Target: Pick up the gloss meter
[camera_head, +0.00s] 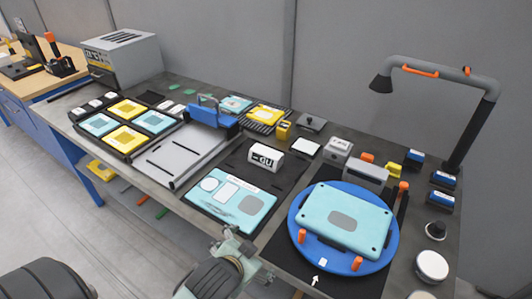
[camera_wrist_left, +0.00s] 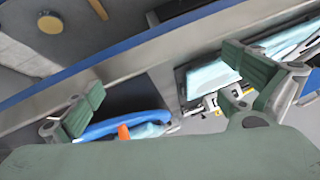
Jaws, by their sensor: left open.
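The gloss meter (camera_head: 265,157), a white block with a dark "GU" marking, stands on a dark mat in the middle of the bench. A teal panel (camera_head: 231,203) with pale shapes lies just in front of it. My left gripper (camera_head: 236,243) is at the bench's front edge, in front of the teal panel and apart from the meter. In the left wrist view my left gripper (camera_wrist_left: 168,85) has its green-padded fingers spread, with nothing held. I cannot pick out the meter clearly in that view. My right gripper is not in view.
A blue turntable (camera_head: 297,246) bearing a teal case (camera_head: 345,218) stands right of the meter. A blue-handled tool (camera_head: 212,115) and a grey tray (camera_head: 180,155) lie left. Small blocks stand behind. A lamp (camera_head: 470,130) rises at the right.

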